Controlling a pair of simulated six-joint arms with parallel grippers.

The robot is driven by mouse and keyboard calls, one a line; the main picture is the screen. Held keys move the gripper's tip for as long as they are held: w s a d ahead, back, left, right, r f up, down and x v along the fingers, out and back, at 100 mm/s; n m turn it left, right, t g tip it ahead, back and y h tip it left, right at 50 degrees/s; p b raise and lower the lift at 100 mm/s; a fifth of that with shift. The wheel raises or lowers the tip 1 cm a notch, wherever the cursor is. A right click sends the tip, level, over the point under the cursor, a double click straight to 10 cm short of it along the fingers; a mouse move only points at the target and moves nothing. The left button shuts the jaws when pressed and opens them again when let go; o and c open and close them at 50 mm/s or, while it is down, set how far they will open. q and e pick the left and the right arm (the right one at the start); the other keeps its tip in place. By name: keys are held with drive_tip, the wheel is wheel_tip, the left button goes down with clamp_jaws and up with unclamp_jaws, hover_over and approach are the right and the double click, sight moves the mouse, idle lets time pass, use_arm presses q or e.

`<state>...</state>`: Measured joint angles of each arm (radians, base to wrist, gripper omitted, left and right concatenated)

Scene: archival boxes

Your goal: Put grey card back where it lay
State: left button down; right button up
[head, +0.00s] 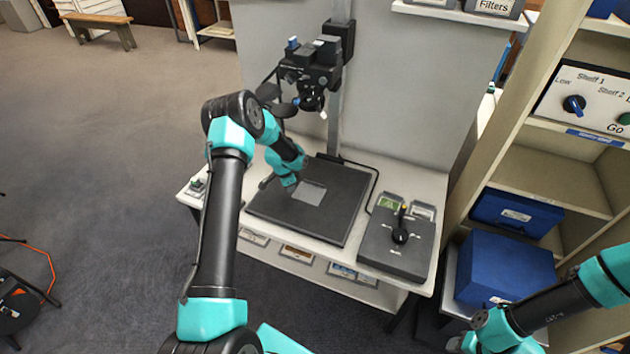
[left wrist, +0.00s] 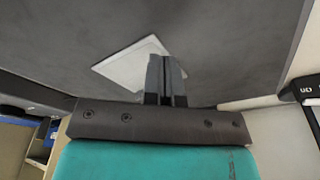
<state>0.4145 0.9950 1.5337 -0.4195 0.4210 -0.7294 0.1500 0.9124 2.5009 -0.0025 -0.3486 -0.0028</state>
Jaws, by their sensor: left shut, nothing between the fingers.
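The grey card (head: 311,193) shows as a light square on the dark baseboard (head: 335,215) of the copy stand. In the left wrist view the card (left wrist: 125,66) appears as a pale tilted square beside and partly behind the fingers. My left gripper (head: 291,186) is low over the baseboard at the card's left side. Its fingers (left wrist: 167,68) are shut together with nothing between them. I cannot tell whether the fingertips touch the card. My right arm enters at the lower right, but its gripper is not visible.
A camera (head: 311,70) hangs on the column above the baseboard. A control box with a black lever (head: 398,240) stands right of the board. Shelves with blue boxes (head: 505,268) are at the right. Open floor lies to the left.

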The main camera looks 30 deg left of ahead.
use_arm(q)
approach(318, 186)
drive_tip(key=f, duration=0.1)
drive_tip(key=w+f, duration=0.1)
drive_tip(key=f, duration=0.1)
drive_tip(key=d+f, duration=0.1)
drive_tip(key=f, duration=0.1)
drive_tip(key=shift+w, duration=0.35)
drive_tip(key=shift+s+a+f, duration=0.1)
drive_tip(key=shift+s+f, duration=0.05)
drive_tip(key=shift+f, duration=0.6)
drive_tip(key=shift+s+f, duration=0.15)
